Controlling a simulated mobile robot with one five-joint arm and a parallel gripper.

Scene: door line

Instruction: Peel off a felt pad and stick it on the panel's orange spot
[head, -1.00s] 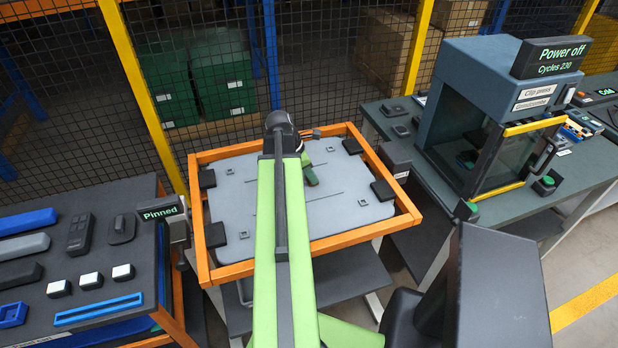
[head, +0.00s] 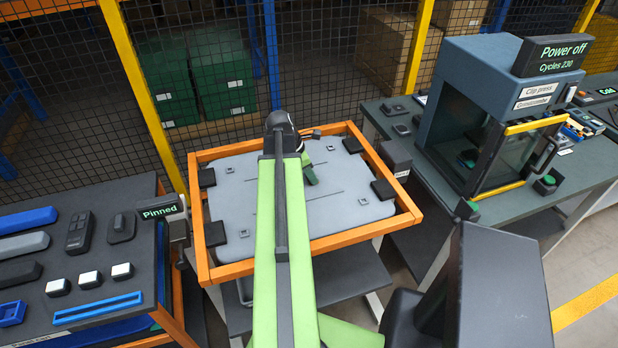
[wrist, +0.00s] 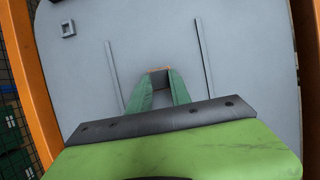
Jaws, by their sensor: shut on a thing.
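The light grey panel (head: 345,208) lies in an orange frame in the middle of the head view. It also fills much of the wrist view (wrist: 250,60). My gripper (wrist: 158,80) has green fingers and is shut on a small dark grey pad (wrist: 158,84). A thin orange-tan edge (wrist: 157,69) shows just beyond the pad; I cannot tell whether it belongs to the orange spot. In the head view my gripper (head: 311,178) is over the panel, right of the arm. I cannot tell whether the pad touches the panel. My arm hides the panel's middle.
The orange frame (head: 203,243) has dark clamps at the corners. A "Pinned" sign (head: 162,211) stands at its left. The left bench (head: 75,268) holds several parts. A clip press (head: 480,110) reading "Power off" stands right. A mesh fence is behind.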

